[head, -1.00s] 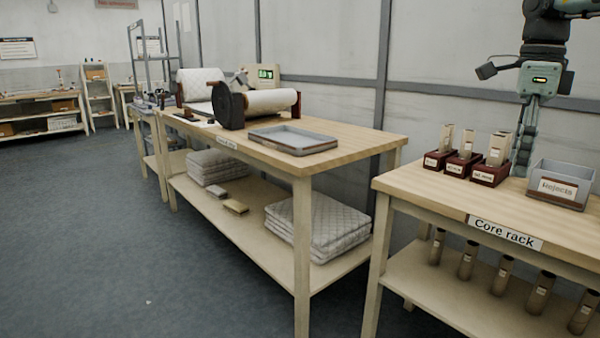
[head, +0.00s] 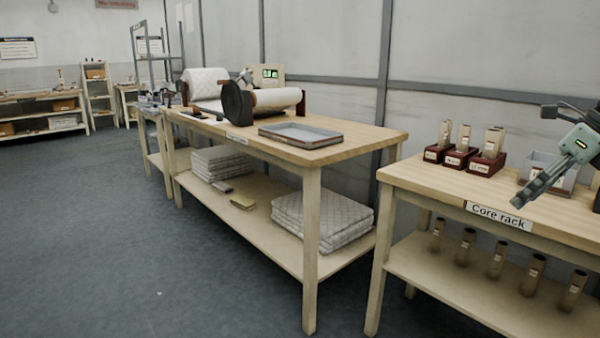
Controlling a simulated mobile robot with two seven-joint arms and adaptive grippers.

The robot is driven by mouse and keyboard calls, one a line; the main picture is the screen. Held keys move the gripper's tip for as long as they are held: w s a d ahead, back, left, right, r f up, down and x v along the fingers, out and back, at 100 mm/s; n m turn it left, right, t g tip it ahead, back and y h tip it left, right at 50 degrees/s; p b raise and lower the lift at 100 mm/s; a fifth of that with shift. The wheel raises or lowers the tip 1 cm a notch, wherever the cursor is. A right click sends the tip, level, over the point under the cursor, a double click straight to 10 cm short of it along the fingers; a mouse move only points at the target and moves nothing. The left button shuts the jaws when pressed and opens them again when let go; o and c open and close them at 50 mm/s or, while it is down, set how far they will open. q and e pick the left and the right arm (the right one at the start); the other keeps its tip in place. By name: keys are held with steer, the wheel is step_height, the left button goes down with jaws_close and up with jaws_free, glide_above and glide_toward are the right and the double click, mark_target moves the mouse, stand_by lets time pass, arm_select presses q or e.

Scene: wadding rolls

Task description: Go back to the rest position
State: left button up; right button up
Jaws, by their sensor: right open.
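My right gripper (head: 530,193) shows at the right side of the head view, in front of the grey rejects bin (head: 542,168) and above the front edge of the core rack table (head: 440,182). It tilts down to the left, is open, and holds nothing that I can see. It hides much of the bin and its label. My left gripper is not in view.
Dark red holders (head: 461,157) with upright cores stand on the core rack table, and several cores (head: 497,260) stand on its lower shelf. A middle bench (head: 370,141) carries a grey tray (head: 300,135) and a winding machine (head: 238,104). The floor (head: 120,240) at left is clear.

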steer(key=s+d+f+m+t+h, duration=0.1)
steer(key=s+d+f+m+t, duration=0.1)
steer(key=d+f+m+t, duration=0.5)
steer(key=s+d+f+m+t, duration=0.2)
steer(key=d+f+m, duration=0.2)
steer(key=f+m, duration=0.55)
steer(key=s+f+m+h, duration=0.3)
steer(key=s+f+m, duration=0.15)
steer(key=f, duration=0.35)
steer(key=s+f+m+h, duration=0.35)
steer(key=f+m, duration=0.25)
steer(key=f, duration=0.3)
steer(key=s+a+f+m+g, duration=0.5)
steer(key=s+a+f+m, duration=0.45)
steer(key=f, duration=0.25)
steer(key=s+a+f+m+g, duration=0.1)
steer(key=s+a, duration=0.2)
steer(key=a, duration=0.3)
steer(key=s+a+f+m+g+y, duration=0.1)
steer(key=s+a+f+m+g, duration=0.1)
steer(key=a, duration=0.5)
steer(key=s+a+f+m+g+y, duration=0.1)
steer(key=s+a+f, duration=0.1)
steer(key=a, duration=0.4)
steer(key=shift+s+a+g, duration=0.15)
steer(key=shift+s+g, duration=0.25)
steer(key=shift+s, duration=0.5)
steer(key=shift+m, duration=0.25)
